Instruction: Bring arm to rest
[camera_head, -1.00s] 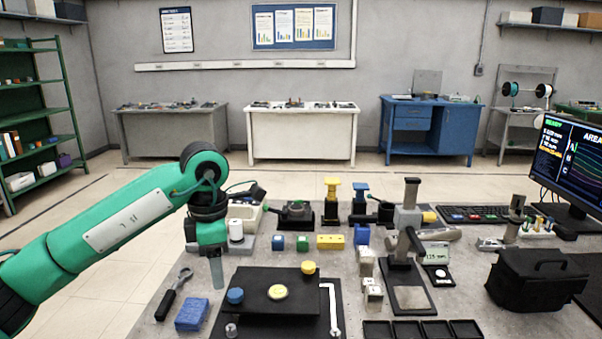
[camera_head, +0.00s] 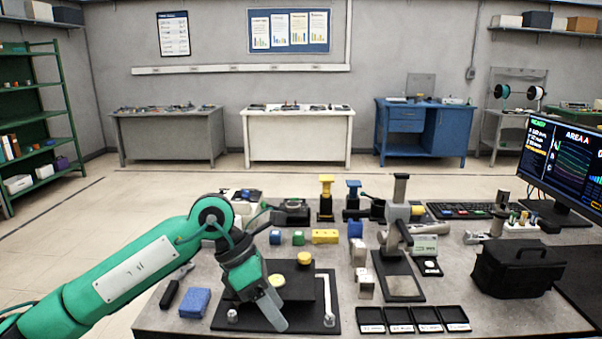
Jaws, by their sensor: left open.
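My left arm, green with a dark wrist, comes in from the left. Its gripper (camera_head: 271,312) hangs over the left part of the black plate (camera_head: 318,318) on the bench, pointing down and slightly right. From this angle the two fingers overlap, and nothing shows held between them. The gripper hides part of the black raised block (camera_head: 305,290) and the spot where the blue round piece stood earlier. A yellow disc (camera_head: 276,281) shows just right of the wrist, and a yellow round knob (camera_head: 304,258) stands behind it. My right gripper is not in view.
A blue sponge block (camera_head: 194,303) and a black-handled tool (camera_head: 169,294) lie left of the plate. A stand with a post (camera_head: 398,240), small black trays (camera_head: 398,319), a black bag (camera_head: 530,269) and a monitor (camera_head: 565,165) are to the right. Small blocks (camera_head: 325,236) sit behind.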

